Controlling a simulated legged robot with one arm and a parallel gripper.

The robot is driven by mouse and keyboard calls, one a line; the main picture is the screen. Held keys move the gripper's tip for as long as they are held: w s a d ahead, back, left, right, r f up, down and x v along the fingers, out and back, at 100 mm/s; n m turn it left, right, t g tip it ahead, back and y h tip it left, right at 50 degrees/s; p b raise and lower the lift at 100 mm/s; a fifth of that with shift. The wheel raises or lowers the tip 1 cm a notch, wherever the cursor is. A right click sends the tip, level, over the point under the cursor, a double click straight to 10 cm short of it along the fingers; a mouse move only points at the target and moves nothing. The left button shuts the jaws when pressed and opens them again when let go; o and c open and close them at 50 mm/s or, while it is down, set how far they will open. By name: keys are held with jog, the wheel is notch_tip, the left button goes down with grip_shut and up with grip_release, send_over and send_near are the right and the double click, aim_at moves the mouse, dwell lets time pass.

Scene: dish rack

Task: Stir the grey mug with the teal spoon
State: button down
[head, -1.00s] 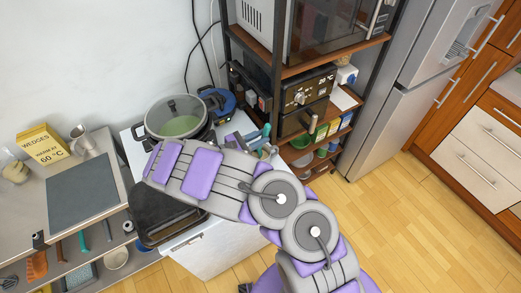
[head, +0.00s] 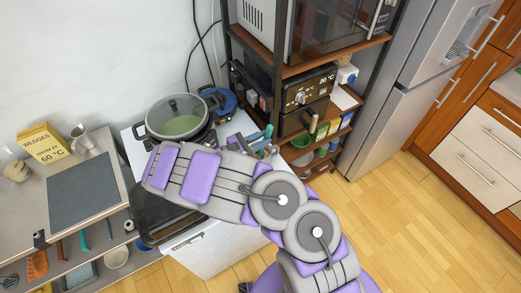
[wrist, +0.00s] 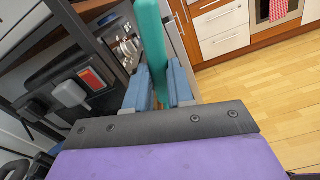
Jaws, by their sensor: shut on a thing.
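My gripper (wrist: 160,92) is shut on the teal spoon (wrist: 151,38), with its blue fingers on either side of the handle in the wrist view. The handle stands up out of the fingers, and the lower end is hidden. In the head view the teal spoon (head: 268,131) shows just beyond my forearm, to the right of the pot, and my arm hides most of the gripper. A grey mug-like vessel (head: 83,139) stands on the left counter beside the yellow box, away from the gripper. Whether another mug is under the spoon is hidden.
A dark shelf rack (head: 276,70) with ovens rises close on the right. A yellow box (head: 44,143) stands on the left counter. The wooden floor (head: 400,215) is clear.

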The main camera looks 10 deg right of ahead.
notch_tip(320, 180, up, 10)
jog(key=p, duration=0.5)
jog(key=shift+d, duration=0.15)
dwell(1.0)
